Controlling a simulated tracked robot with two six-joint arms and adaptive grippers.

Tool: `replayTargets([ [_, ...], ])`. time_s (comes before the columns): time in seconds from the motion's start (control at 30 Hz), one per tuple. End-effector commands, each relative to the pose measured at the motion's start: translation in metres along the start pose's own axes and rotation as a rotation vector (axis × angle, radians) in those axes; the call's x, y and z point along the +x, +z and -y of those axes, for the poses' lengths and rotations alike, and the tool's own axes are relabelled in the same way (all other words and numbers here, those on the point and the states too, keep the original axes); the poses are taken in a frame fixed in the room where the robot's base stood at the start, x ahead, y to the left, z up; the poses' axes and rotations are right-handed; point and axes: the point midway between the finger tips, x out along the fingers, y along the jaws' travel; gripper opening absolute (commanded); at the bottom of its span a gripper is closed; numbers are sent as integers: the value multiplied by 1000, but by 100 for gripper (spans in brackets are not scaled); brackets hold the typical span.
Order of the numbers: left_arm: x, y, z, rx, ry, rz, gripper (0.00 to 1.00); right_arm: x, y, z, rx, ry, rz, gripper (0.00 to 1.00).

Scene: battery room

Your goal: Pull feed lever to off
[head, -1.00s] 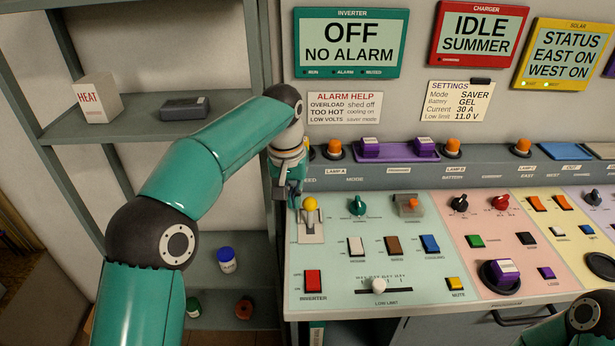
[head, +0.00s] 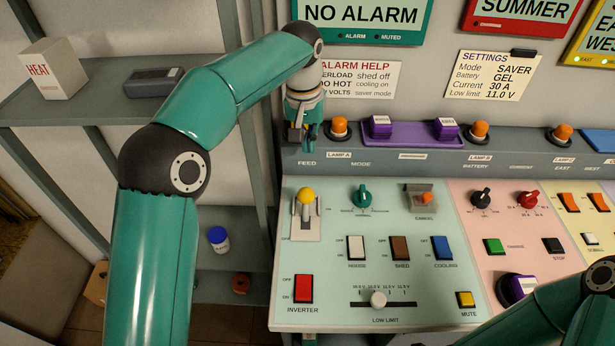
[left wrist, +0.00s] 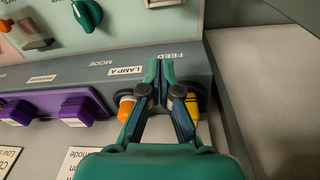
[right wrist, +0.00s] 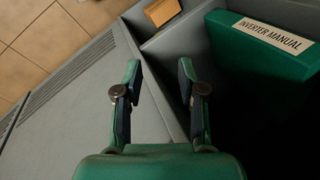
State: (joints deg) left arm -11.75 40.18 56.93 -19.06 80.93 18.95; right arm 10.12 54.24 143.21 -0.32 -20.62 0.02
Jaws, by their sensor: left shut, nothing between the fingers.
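The feed lever (head: 306,196) has a yellow ball knob on a pale slotted plate (head: 305,232), on the light green panel below the FEED label. The knob stands at the far end of the plate. My left gripper (head: 299,142) is beyond the knob, in front of the grey ledge, apart from it.
An orange lamp (head: 339,127) stands right of my left gripper, with a purple tray (head: 410,134) beyond it. A green mode knob (head: 362,195) is right of the lever, the red inverter switch (head: 304,289) nearer. A green inverter manual (right wrist: 262,55) lies near my right gripper.

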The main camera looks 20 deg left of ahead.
Motion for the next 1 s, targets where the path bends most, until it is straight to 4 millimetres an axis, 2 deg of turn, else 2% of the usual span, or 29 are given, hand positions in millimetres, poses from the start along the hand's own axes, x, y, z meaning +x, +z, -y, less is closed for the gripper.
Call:
replayTargets([
  [0.17,11,0,0,0,-1,3,0,1,0,0,0,0,-1,40],
  [0.27,25,1,1,0,-1,4,0,2,0,0,0,0,-1,40],
  [0.63,101,1,1,0,-1,7,0,-4,0,2,0,0,-1,40],
  [1.0,87,34,0,1,0,1,0,-10,0,4,0,0,-1,40],
])
